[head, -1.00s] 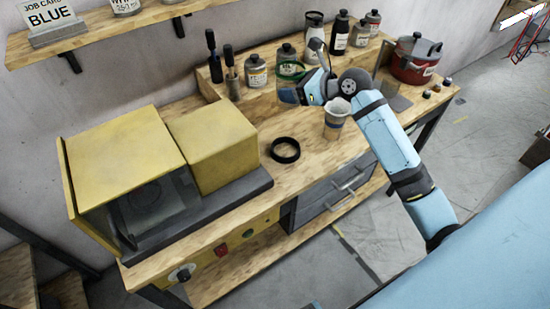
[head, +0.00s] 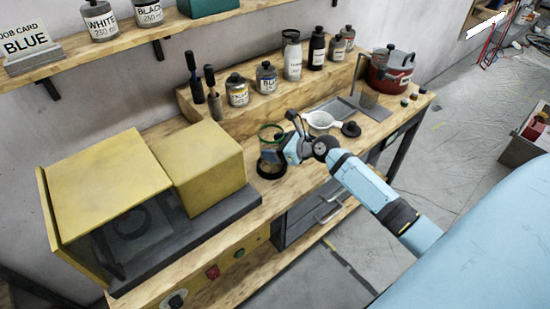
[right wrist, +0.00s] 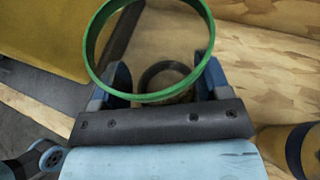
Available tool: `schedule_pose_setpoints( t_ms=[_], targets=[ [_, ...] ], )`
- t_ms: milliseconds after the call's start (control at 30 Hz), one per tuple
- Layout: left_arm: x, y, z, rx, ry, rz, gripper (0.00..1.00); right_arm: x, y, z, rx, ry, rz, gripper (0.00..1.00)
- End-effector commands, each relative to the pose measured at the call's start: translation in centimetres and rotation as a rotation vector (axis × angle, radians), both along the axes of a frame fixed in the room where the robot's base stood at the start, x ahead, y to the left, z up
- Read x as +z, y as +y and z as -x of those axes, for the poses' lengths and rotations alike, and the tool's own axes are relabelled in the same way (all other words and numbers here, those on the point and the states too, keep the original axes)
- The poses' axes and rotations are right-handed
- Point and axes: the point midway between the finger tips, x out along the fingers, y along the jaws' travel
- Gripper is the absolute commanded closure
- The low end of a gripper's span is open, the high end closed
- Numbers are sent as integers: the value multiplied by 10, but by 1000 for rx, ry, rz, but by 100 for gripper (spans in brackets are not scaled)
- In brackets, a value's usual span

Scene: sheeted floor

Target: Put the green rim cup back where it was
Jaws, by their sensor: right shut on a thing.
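The green rim cup (head: 269,135) is see-through with a green ring at its top. My right gripper (head: 284,152) is shut on it from the right in the head view. The cup is upright, just over a black ring (head: 271,171) on the bench; I cannot tell whether its base is inside the ring or still above it. In the right wrist view the green rim (right wrist: 90,48) is close, and the right gripper's fingers (right wrist: 164,72) stand on both sides of the cup. A dark ring shows through the cup. My left gripper is not in view.
A yellow machine (head: 105,190) stands left of the cup on the wooden bench (head: 228,218). Several bottles (head: 266,78) stand on a raised ledge behind. A red pot (head: 391,72) is at the far right.

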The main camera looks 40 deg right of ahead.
Motion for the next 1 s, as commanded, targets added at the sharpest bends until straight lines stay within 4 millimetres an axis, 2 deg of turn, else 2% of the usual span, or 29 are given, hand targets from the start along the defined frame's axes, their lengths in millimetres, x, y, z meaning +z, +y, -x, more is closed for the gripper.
schedule_pose_setpoints(
  t_ms=[167, 300, 400, 767, 800, 900, 1000],
  targets=[
    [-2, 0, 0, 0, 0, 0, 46, -13, 0, 0, 0, 0, -1, 58],
    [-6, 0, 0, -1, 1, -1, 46, -35, 0, 0, 0, 2, 0, 58],
    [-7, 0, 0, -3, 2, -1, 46, -45, 0, 0, -1, 0, 0, 58],
    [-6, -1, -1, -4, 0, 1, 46, -49, 0, 0, -1, 0, 0, 58],
    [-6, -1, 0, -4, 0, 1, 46, -49, 0, 0, -1, 0, 0, 26],
    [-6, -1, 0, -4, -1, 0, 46, -49, 0, 0, -1, 0, 0, 5],
    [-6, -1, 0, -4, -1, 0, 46, -49, 0, 0, 0, 0, 0, 5]
  ],
)
